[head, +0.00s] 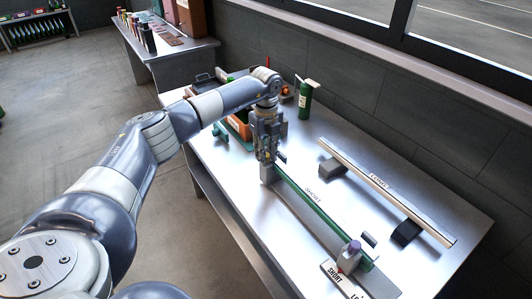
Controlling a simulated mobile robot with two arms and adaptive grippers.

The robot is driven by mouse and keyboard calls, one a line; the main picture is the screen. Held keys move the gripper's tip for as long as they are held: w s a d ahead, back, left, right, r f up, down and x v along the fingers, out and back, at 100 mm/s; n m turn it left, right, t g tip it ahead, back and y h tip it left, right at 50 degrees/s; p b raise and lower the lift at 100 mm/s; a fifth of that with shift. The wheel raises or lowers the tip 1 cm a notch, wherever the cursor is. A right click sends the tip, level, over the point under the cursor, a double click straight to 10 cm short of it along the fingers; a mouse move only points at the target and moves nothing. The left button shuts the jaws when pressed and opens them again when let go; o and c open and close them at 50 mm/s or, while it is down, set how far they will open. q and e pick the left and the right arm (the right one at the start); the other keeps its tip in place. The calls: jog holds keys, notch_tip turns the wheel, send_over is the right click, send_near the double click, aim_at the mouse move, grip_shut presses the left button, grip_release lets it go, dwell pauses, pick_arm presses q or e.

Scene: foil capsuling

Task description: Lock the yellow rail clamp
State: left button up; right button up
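My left gripper (267,155) points down over the far end of the green rail (318,212), which is marked SHORT. Its fingers are small and dark here, and I cannot tell whether they are open or shut, or whether they touch anything. I cannot clearly make out a yellow clamp; the gripper covers the rail's far end. A pale block (267,175) shows just below the fingers. A grey and purple knob-like part (351,252) stands at the rail's near end. My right gripper is not in view.
A silver rail (390,192) marked LONG lies to the right on dark supports (405,232). The metal table (440,200) is bare at right.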

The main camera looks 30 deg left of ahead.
pick_arm(q)
jog(key=o, duration=0.3)
notch_tip(320, 180, up, 12)
dwell(0.6)
dwell(0.3)
